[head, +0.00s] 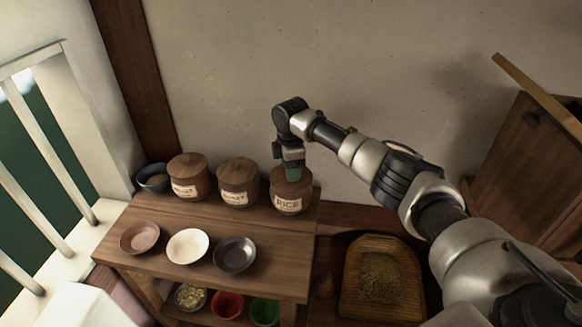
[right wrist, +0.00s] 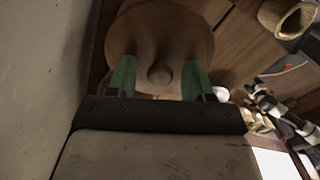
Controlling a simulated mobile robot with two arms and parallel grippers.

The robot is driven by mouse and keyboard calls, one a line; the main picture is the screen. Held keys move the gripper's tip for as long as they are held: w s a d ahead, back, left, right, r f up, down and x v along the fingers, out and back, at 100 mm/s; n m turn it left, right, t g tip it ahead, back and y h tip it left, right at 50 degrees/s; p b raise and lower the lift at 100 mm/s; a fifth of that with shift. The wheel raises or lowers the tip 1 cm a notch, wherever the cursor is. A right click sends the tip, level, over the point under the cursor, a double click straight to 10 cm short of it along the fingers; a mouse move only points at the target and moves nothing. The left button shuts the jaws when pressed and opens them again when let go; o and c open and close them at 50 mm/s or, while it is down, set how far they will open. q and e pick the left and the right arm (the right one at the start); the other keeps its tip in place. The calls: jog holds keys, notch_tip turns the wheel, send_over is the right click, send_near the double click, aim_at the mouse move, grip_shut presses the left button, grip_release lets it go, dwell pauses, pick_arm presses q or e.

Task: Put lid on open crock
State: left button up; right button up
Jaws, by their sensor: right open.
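The crock labelled RICE (head: 287,202) stands at the right end of the wooden shelf top. In the right wrist view, a round wooden lid (right wrist: 165,28) with a knob (right wrist: 160,74) lies below my right gripper (right wrist: 158,72). The lid appears to sit on the RICE crock; my gripper (head: 292,174) partly hides its top in the head view. The green fingers are open, one on each side of the knob, with gaps visible. Two more labelled crocks, the left one (head: 188,186) and the middle one (head: 236,192), have wooden lids on. My left gripper is out of view.
A dark blue bowl (head: 153,181) stands at the back left. Brown (head: 139,239), cream (head: 187,247) and dark (head: 235,255) dishes line the shelf's front. A wooden tray (head: 352,302) of grain lies to the right. The wall (head: 230,90) is close behind.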

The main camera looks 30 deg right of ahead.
jog(key=shift+r, duration=0.1)
jog(key=shift+r, duration=0.3)
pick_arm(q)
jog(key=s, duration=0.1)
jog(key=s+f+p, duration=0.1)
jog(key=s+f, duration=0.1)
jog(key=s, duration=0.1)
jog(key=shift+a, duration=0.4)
pick_arm(e)
notch_tip(320, 180, up, 12)
jog(key=shift+f, duration=0.2)
